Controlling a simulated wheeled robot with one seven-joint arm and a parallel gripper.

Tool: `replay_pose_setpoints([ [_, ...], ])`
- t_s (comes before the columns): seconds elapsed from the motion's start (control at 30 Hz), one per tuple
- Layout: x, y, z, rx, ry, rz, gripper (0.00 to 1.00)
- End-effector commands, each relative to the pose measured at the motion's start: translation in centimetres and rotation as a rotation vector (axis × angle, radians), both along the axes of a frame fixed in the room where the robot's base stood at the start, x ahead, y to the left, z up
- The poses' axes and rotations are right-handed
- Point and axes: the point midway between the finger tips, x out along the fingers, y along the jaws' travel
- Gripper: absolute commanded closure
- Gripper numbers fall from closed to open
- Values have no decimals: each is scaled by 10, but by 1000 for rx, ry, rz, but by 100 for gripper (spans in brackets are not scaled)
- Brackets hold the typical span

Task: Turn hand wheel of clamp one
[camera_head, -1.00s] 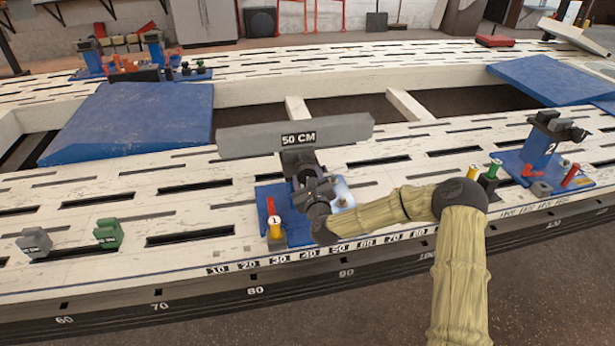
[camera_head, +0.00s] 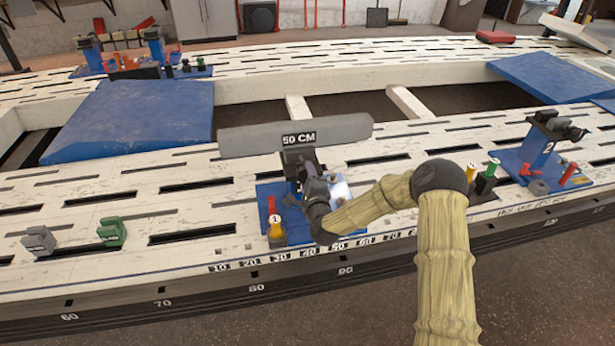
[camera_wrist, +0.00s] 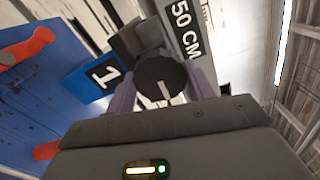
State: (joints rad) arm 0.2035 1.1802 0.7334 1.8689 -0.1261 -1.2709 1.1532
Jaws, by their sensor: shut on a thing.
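Clamp one stands on a blue base plate (camera_head: 270,192) at the bench's front edge. A blue block with a "1" (camera_wrist: 95,76) shows beside it in the wrist view. The black round hand wheel (camera_wrist: 162,80) has a white line on its face. My gripper (camera_wrist: 163,90) has its two purple-grey fingers on either side of the wheel and is shut on it. In the head view my gripper (camera_head: 312,192) reaches the clamp from the front, and my wrist hides most of the wheel. A grey bar marked "50 CM" (camera_head: 340,132) lies across the clamp's top.
A red and a yellow-topped peg (camera_head: 275,228) stand left of the clamp. Clamp two (camera_head: 540,150) stands to the right, with green and yellow pegs (camera_head: 487,178) near my arm. Grey (camera_head: 38,240) and green blocks (camera_head: 111,232) sit at the left.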

Motion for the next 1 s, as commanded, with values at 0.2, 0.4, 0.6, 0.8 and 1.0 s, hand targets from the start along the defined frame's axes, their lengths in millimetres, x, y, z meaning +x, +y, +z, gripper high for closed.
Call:
replay_pose_setpoints([
  [0.2, -1, 1, -1, -199, -53, 3, 69],
  [0.4, -1, 1, -2, -382, -106, 2, 69],
  [0.6, -1, 1, -2, -564, -160, 3, 69],
  [0.8, -1, 1, -2, -747, -211, 3, 69],
  [1.0, -1, 1, -3, -929, -264, 4, 69],
])
